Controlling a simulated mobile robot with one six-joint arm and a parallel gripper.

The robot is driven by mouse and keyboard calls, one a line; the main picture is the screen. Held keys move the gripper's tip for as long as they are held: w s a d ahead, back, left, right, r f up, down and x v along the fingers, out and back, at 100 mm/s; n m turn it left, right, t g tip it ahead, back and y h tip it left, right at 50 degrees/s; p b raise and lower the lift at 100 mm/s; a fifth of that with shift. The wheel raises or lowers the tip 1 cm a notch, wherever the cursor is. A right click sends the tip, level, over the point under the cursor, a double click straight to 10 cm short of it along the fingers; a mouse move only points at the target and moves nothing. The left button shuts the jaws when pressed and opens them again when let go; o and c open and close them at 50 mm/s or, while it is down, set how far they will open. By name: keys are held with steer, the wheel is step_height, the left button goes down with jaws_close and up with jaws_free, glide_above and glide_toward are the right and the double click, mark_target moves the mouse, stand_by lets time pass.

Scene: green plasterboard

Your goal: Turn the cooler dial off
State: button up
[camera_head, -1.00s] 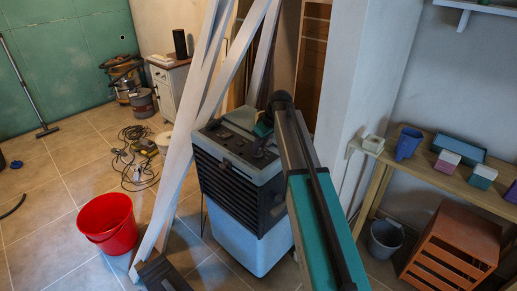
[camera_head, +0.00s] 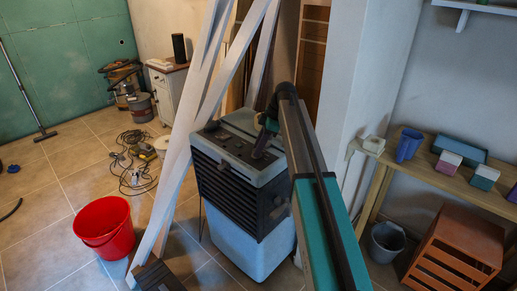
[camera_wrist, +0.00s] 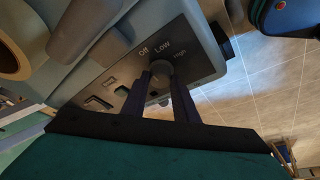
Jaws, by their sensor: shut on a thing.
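The cooler (camera_head: 243,190) stands in the middle of the head view, with a dark control panel (camera_head: 226,146) on top and a pale blue lower body. In the wrist view the panel (camera_wrist: 128,75) shows the labels Off, Low and High around a round dial (camera_wrist: 161,69). My gripper (camera_wrist: 162,80) is at the dial, its two dark fingers on either side of it and shut on it. The fingers hide part of the dial, and I cannot tell which label it points to. In the head view my gripper (camera_head: 262,143) is over the panel's right side, partly hidden by my arm.
White leaning beams (camera_head: 190,120) stand close to the cooler's left. A red bucket (camera_head: 105,226) and coiled cables (camera_head: 133,158) lie on the tiled floor to the left. A wooden bench (camera_head: 440,172), grey bucket (camera_head: 386,241) and orange crate (camera_head: 455,250) are at the right.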

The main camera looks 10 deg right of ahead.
stand_by(0.4)
steer(key=o, duration=1.1)
steer(key=shift+c, duration=0.2)
steer(key=shift+r, duration=0.1)
steer(key=w+b+v, duration=0.1)
steer(key=b+v, duration=0.1)
steer(key=v, duration=1.1)
steer(key=shift+s+r+b, duration=0.3)
steer(key=shift+s+r, duration=0.05)
steer(key=shift+s, duration=0.1)
